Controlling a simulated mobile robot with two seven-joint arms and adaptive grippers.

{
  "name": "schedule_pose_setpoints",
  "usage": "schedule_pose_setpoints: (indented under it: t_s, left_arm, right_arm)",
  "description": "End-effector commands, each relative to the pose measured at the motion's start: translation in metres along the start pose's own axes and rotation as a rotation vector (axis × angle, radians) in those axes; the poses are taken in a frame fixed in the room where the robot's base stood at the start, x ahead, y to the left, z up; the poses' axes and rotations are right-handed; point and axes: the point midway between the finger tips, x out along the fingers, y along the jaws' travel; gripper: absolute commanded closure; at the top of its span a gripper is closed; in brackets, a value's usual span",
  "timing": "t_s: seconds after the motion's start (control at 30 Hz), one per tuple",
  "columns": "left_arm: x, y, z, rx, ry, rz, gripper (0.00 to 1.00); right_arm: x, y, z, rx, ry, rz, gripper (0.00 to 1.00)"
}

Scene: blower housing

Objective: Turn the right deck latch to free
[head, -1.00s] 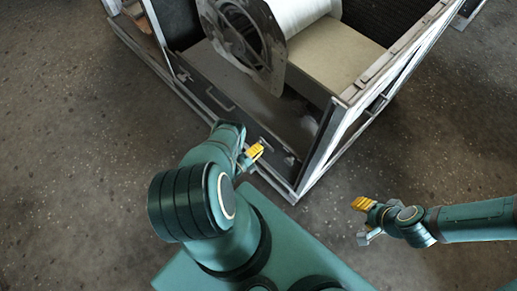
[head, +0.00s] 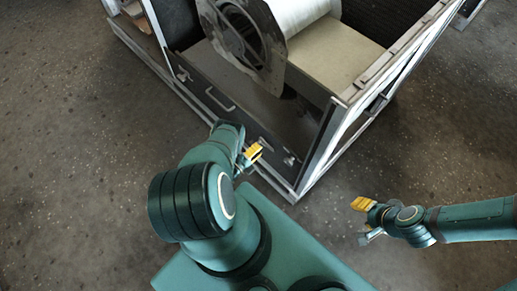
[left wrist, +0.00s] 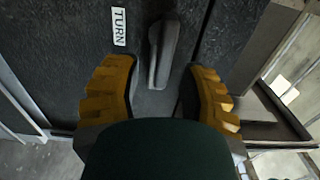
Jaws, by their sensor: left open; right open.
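The right deck latch (left wrist: 163,52) is a grey lever on the dark deck panel, beside a white label reading TURN (left wrist: 119,27). In the left wrist view it stands between the two yellow fingers of my open left gripper (left wrist: 162,78), with a gap on both sides. In the head view the latch (head: 289,159) is small, near the panel's right end, and my left gripper (head: 252,154) is just left of it. My right gripper (head: 363,204) is open and empty over the floor, away from the housing.
The dark deck panel (head: 238,121) has a bar handle (head: 219,101) and another small latch (head: 183,76) toward its left end. A white drum (head: 300,12) with a grey flanged plate is above it. The metal frame's corner is close to my left gripper. Bare floor lies at right.

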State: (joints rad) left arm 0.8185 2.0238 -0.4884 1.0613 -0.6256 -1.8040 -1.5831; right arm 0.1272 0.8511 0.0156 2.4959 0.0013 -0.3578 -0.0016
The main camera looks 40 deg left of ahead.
Motion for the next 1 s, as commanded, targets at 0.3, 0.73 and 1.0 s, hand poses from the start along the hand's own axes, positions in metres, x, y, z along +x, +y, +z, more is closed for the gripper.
schedule_pose_setpoints:
  t_s: [0.3, 0.73, 1.0]
  left_arm:
    - [-0.061, 0.001, 0.0, -0.001, -0.002, 0.003, 0.59]
    - [-0.111, 0.0, 0.0, 0.001, -0.001, -0.001, 0.59]
    - [-0.112, 0.0, 0.0, 0.001, 0.0, -0.001, 0.59]
  right_arm:
    - [0.0, 0.0, 0.0, 0.0, 0.0, 0.0, 0.53]
    - [0.0, 0.0, 0.0, 0.0, 0.0, 0.0, 0.53]
    - [0.0, 0.0, 0.0, 0.0, 0.0, 0.0, 0.53]
